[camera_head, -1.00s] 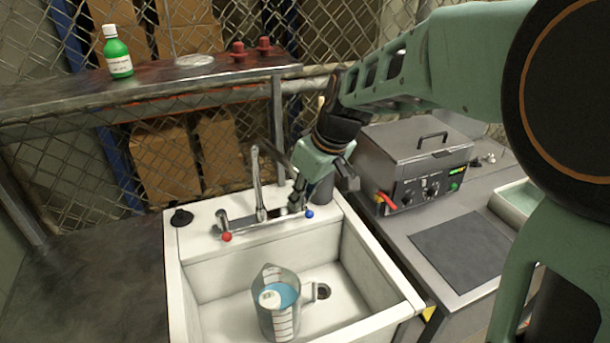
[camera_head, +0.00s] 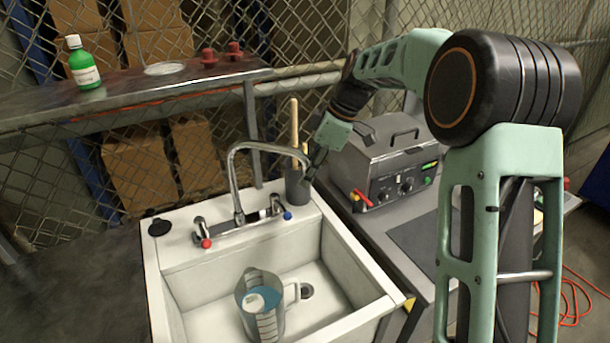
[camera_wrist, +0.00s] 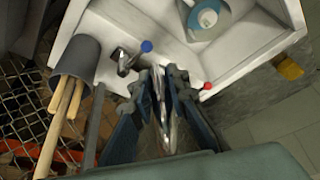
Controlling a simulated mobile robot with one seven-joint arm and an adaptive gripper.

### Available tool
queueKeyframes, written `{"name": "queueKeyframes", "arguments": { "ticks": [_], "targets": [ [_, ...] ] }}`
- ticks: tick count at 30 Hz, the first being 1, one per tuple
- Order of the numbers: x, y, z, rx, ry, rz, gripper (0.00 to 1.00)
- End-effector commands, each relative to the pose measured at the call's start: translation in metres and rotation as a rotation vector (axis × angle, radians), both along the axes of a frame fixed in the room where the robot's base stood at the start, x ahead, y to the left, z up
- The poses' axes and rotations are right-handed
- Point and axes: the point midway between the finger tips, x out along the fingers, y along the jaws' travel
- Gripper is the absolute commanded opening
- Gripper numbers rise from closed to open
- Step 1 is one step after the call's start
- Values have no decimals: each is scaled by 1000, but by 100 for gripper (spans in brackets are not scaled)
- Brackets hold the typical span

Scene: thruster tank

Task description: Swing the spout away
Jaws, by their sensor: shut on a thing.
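The faucet's chrome spout (camera_head: 236,175) rises from its base behind the sink and arches to the right, along the back edge. My gripper (camera_head: 308,168) is at the spout's far end, shut on it. In the wrist view, shiny metal of the spout (camera_wrist: 162,105) shows between the fingers of my gripper (camera_wrist: 164,76). The faucet has a red knob (camera_head: 206,243) at left and a blue knob (camera_head: 287,215) at right. A clear measuring jug (camera_head: 268,323) with blue liquid and a white round thing stands in the sink (camera_head: 340,266); no spout hangs over it.
A dark cup (camera_head: 298,190) with wooden sticks stands at the sink's back right corner, close to my gripper. A metal bath (camera_head: 385,165) is on the right counter. A green bottle (camera_head: 84,66) is on the back shelf.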

Motion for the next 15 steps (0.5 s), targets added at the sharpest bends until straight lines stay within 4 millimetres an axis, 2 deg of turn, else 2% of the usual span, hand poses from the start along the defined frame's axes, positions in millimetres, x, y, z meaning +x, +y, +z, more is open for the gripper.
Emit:
{"name": "queueKeyframes", "arguments": {
  "ticks": [13, 14, 15],
  "targets": [
    [2, 0, 1, 0, -2, 8, 0],
    [2, 0, 1, 0, -2, 8, 18],
    [2, 0, 1, 0, -2, 8, 23]
  ]
}}
